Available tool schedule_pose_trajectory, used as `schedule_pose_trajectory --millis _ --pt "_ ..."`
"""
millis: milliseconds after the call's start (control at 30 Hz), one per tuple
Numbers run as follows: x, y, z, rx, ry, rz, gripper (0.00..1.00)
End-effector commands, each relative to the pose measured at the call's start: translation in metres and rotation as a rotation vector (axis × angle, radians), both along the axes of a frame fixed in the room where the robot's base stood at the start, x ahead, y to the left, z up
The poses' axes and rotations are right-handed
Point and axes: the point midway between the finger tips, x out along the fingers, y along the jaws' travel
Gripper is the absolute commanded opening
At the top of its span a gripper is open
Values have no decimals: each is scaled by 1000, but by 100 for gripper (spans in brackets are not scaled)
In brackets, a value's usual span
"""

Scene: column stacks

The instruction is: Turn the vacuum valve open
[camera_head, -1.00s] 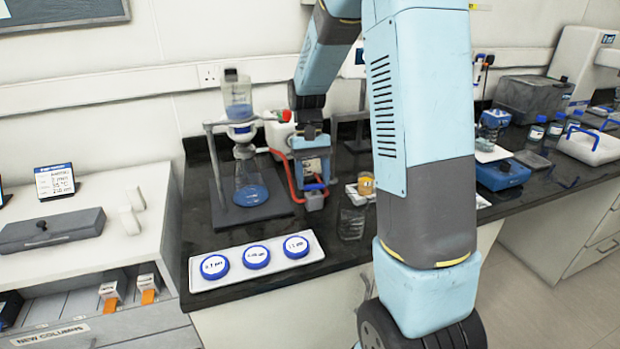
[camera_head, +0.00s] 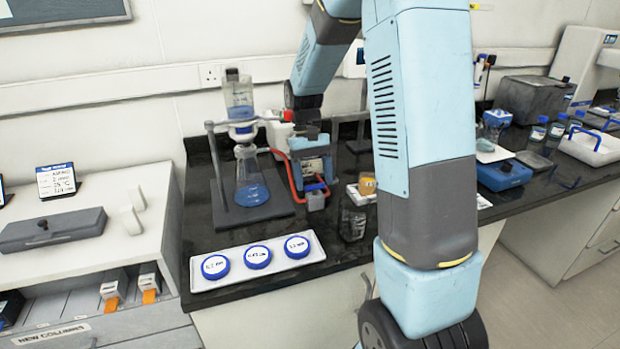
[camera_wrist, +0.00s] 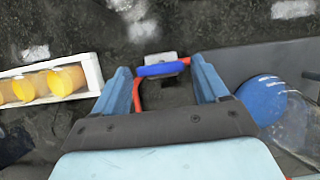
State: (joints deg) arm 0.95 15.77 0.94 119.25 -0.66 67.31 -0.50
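The vacuum valve is a small grey block (camera_head: 315,201) with a blue handle, standing on the black bench right of the filter stand. In the wrist view the blue handle (camera_wrist: 163,69) lies crosswise between my fingertips, with the grey block beyond it. A red hose (camera_head: 291,176) curves beside the valve. My gripper (camera_head: 313,180) points down over the valve. Its two blue fingers (camera_wrist: 160,70) are apart, one on each side of the handle; I cannot tell whether either touches it. My gripper partly hides the valve in the head view.
A stand with a glass flask of blue liquid (camera_head: 251,190) is close on the left. A white tray (camera_head: 258,279) with blue-capped discs lies in front.

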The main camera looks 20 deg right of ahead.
Motion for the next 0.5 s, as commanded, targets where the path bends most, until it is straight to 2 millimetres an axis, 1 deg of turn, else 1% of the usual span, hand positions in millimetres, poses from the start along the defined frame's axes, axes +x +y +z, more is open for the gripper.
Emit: schedule_pose_trajectory --millis 33,100,367,500 --pt "0 0 0 0 1 0 79" --pt "0 0 0 0 1 0 85" --pt "0 0 1 0 2 0 85" --pt "4 0 10 0 0 0 85"
